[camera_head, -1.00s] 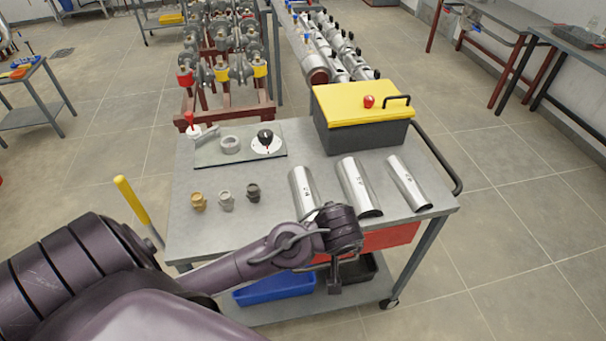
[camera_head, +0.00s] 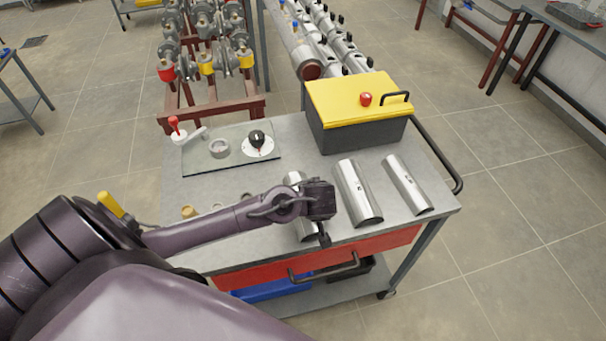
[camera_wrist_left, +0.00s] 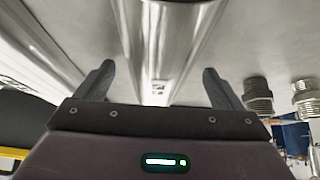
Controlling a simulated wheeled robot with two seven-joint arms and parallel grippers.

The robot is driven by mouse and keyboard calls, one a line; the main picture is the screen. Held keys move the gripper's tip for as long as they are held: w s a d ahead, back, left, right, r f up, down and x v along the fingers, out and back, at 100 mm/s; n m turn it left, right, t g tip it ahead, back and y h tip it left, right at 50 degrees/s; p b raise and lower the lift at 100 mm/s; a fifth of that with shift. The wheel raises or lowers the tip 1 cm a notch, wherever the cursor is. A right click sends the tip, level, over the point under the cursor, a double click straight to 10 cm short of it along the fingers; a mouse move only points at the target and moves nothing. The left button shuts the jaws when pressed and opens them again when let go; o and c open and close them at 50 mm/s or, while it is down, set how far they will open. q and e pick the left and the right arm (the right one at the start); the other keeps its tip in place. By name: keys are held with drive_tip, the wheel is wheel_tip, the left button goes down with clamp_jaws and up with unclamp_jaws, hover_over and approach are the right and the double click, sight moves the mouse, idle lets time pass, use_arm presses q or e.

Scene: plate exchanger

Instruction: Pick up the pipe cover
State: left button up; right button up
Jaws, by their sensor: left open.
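Three silver half-round pipe covers lie on the cart top in the head view: a left one (camera_head: 307,231), a middle one (camera_head: 357,192) and a right one (camera_head: 407,185). My left gripper (camera_head: 324,240) hangs at the near end of the left cover, and my arm hides much of that cover. In the left wrist view my left gripper (camera_wrist_left: 158,72) is open, with a cover (camera_wrist_left: 160,45) running between its two fingers. I cannot tell whether the fingers touch it. Another cover (camera_wrist_left: 42,38) lies to the left there. My right gripper is not in view.
A black box with a yellow lid (camera_head: 358,97) stands behind the covers. A glass plate (camera_head: 205,165) with a ring and a dial lies at the back left. Threaded fittings (camera_wrist_left: 257,95) stand beside the cover. A red drawer (camera_head: 245,277) is below the cart top.

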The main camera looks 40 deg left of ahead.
use_arm(q)
drive_tip(key=c, duration=1)
drive_tip(key=shift+w+d+r, duration=0.1)
